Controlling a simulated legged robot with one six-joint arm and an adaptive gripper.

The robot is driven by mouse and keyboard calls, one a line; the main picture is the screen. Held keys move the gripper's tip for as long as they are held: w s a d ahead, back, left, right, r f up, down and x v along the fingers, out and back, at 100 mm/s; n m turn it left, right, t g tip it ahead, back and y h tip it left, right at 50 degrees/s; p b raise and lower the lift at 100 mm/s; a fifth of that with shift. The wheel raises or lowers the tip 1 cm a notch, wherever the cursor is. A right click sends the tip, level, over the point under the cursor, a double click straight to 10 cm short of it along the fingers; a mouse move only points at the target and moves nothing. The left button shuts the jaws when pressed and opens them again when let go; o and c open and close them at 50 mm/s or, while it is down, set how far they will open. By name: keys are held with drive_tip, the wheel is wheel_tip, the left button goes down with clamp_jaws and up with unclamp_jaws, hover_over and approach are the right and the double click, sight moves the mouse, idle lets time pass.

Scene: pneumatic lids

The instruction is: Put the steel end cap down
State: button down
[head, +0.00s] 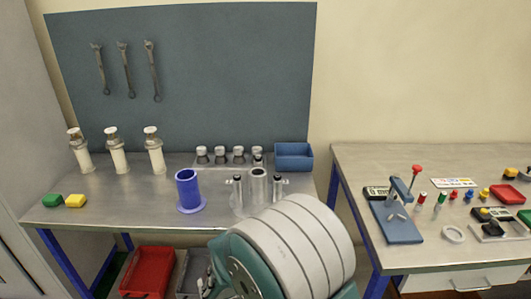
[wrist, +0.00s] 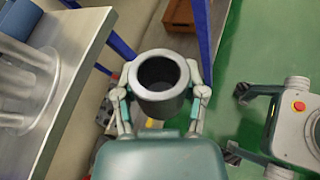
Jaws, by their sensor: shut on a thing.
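The steel end cap (wrist: 160,108) is a short grey hollow cylinder with a dark round opening facing the wrist camera. My gripper (wrist: 163,98) is shut on it, with one finger on each side of its outer wall. In the wrist view, the cap is held beside the steel workbench (wrist: 82,95), over the gap and floor rather than over the bench top.
The left bench (head: 120,210) carries a blue flanged cylinder (head: 188,192), a grey post fixture (head: 258,188), a blue bin (head: 293,156) and several white-topped cylinders. Bare steel lies at its front left. The right bench (head: 365,160) is crowded with small parts. A red crate (head: 148,270) sits below.

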drive_tip(key=w+d+f+n+t, duration=0.1)
drive_tip(key=w+d+f, duration=0.6)
drive_tip(key=d+f, duration=0.15)
wheel_tip(320, 180, up, 12)
drive_tip(key=w+n+t+y, duration=0.1)
drive_tip(key=n+t+y, duration=0.4)
drive_tip(key=n+y, duration=0.2)
drive_tip(key=shift+w+d+y, duration=0.3)
drive_tip(key=shift+w+d, duration=0.05)
drive_tip(key=shift+d, duration=0.1)
drive_tip(key=shift+a, duration=0.15)
